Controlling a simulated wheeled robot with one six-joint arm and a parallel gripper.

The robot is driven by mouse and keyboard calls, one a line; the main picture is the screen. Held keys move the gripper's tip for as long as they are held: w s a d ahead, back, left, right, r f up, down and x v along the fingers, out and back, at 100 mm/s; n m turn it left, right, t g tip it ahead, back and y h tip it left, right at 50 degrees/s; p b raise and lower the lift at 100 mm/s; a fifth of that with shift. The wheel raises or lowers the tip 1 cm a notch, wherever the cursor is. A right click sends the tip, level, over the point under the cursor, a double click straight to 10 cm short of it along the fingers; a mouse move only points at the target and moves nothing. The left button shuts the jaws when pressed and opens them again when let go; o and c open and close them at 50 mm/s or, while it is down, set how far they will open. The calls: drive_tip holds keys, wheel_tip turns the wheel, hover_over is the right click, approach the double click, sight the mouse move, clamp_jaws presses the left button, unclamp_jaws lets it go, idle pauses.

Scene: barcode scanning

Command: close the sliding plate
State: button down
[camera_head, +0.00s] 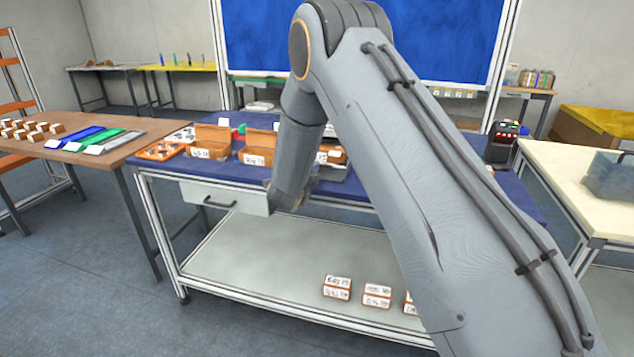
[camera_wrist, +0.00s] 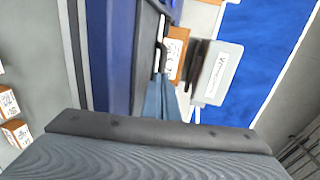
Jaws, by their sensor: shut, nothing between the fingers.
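My gripper (camera_wrist: 164,92) shows in the wrist view as narrow blue-grey fingers, shut and empty. Its tips are beside an orange labelled box (camera_wrist: 178,45), close to the blue table's edge; I cannot tell whether they touch anything. A pale grey labelled piece (camera_wrist: 220,72) lies just right of the orange box, with a dark part along its left side. I cannot tell for certain whether this is the sliding plate. In the head view my arm hides the gripper and much of the middle of the table.
The blue table (camera_head: 165,163) holds open orange boxes (camera_head: 212,138) and an orange tray (camera_head: 160,151). A white drawer (camera_head: 226,196) with a dark handle sits under its front left. White-and-orange boxes (camera_head: 337,287) lie on the lower shelf (camera_head: 240,265). A black device (camera_head: 501,145) stands at the right.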

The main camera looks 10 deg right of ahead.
drive_tip(key=b+x, duration=0.1)
drive_tip(key=x, duration=0.2)
drive_tip(key=shift+w+d+r+b, duration=0.25)
drive_tip(key=shift+w+b, duration=0.15)
drive_tip(key=shift+w+r, duration=0.1)
drive_tip(key=shift+r, duration=0.2)
drive_tip(key=shift+d, duration=0.1)
drive_tip(key=shift+r, duration=0.1)
